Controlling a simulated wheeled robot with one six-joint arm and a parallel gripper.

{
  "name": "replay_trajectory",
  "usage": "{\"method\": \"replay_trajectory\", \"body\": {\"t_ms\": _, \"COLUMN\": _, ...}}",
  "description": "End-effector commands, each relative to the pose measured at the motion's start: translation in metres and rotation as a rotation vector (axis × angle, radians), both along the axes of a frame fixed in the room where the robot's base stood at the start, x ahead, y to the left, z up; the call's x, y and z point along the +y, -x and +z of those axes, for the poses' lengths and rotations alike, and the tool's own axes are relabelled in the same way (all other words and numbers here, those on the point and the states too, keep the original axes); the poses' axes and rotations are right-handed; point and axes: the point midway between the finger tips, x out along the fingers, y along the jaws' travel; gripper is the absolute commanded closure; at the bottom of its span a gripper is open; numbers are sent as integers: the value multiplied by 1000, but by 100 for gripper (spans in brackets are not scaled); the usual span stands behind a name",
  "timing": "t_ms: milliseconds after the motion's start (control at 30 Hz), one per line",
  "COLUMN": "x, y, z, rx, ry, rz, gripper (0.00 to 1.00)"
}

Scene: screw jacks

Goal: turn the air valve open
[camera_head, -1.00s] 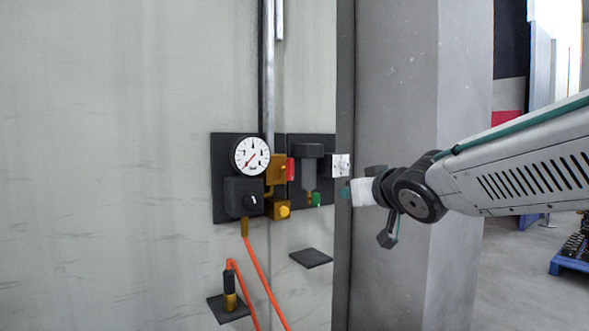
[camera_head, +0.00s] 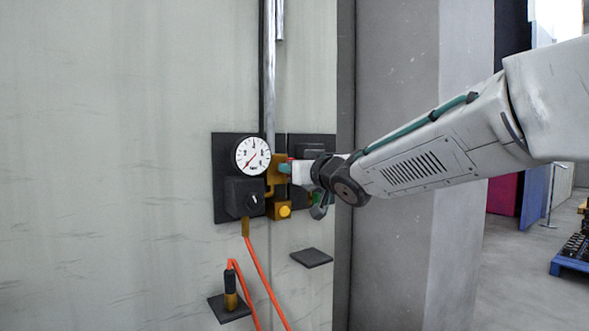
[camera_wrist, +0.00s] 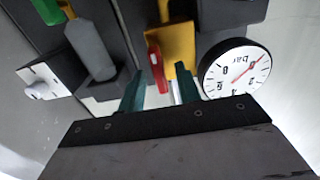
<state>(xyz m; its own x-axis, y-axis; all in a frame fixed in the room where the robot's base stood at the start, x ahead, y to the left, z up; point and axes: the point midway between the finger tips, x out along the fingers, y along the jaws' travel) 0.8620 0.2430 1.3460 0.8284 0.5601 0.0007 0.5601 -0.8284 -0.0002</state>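The air valve shows as a red handle (camera_wrist: 156,66) on a yellow block (camera_wrist: 182,46) in the wrist view, which looks upside down. My gripper (camera_wrist: 161,80) is open there, with two teal fingers apart. The red handle lies between the fingertips in the picture, closer to the left one; I cannot tell whether they touch it. In the head view my gripper (camera_head: 285,168) is at the yellow fitting (camera_head: 276,188) and hides most of the handle. The round white gauge (camera_head: 253,154) is beside it, its red needle pointing lower left.
A yellow button (camera_head: 284,211) is under the fitting. An orange hose (camera_head: 262,280) hangs below.

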Motion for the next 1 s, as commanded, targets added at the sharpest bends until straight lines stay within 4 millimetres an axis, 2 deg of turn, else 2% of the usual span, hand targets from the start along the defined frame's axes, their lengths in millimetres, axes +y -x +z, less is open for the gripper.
{"method": "replay_trajectory", "body": {"t_ms": 200, "x": 0, "y": -1, "z": 0, "rx": 1, "ry": 1, "rz": 0, "gripper": 66}}
{"method": "replay_trajectory", "body": {"t_ms": 233, "x": 0, "y": -1, "z": 0, "rx": 1, "ry": 1, "rz": 0, "gripper": 69}}
{"method": "replay_trajectory", "body": {"t_ms": 333, "x": 0, "y": -1, "z": 0, "rx": 1, "ry": 1, "rz": 0, "gripper": 97}}
{"method": "replay_trajectory", "body": {"t_ms": 367, "x": 0, "y": -1, "z": 0, "rx": 1, "ry": 1, "rz": 0, "gripper": 100}}
{"method": "replay_trajectory", "body": {"t_ms": 733, "x": 0, "y": 0, "z": 0, "rx": -17, "ry": 27, "rz": -1, "gripper": 100}}
{"method": "replay_trajectory", "body": {"t_ms": 1000, "x": 1, "y": 0, "z": 0, "rx": -102, "ry": 153, "rz": -1, "gripper": 100}}
